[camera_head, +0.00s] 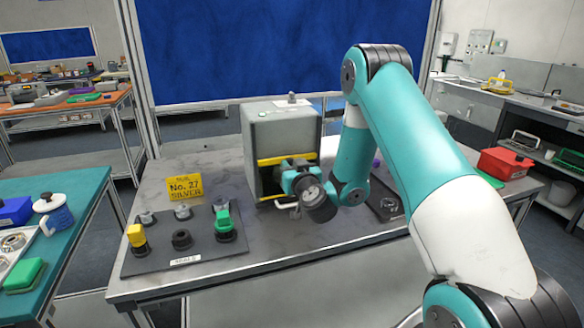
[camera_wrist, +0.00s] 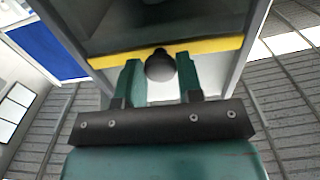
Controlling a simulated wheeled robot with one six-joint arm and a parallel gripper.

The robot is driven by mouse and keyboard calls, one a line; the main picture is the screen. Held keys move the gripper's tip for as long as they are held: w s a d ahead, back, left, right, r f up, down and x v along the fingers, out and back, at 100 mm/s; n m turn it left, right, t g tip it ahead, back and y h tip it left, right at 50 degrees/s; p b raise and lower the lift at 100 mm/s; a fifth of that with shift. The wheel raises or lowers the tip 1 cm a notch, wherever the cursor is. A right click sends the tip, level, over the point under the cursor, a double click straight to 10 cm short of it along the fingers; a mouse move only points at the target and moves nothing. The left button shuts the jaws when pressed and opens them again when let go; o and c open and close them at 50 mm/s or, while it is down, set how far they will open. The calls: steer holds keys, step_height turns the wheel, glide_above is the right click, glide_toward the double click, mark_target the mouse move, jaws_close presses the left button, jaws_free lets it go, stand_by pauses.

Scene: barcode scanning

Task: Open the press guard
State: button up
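The press (camera_head: 268,128) is a grey box standing at the back of the metal table. Its front has a yellow bar (camera_head: 285,159) across the upper part and more yellow lower down, partly hidden by my gripper. My gripper (camera_head: 290,182) is at the front of the press. In the wrist view its two teal fingers (camera_wrist: 160,85) are spread on either side of a dark round knob (camera_wrist: 160,65). The knob is in front of a yellow bar (camera_wrist: 210,45) on the press front. I cannot tell whether the fingers touch the knob.
A dark board (camera_head: 150,262) with yellow, green and black parts lies at the table's left, with a yellow sign (camera_head: 185,187) behind it. A red box (camera_head: 504,163) stands at the right. The table's front middle (camera_head: 290,245) is clear.

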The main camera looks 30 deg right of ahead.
step_height(320, 180, up, 10)
steer(key=p, duration=1.1)
steer(key=shift+r, duration=0.1)
jaws_close()
steer(key=o, duration=1)
jaws_free()
steer(key=shift+o, duration=0.2)
steer(key=shift+s, duration=0.1)
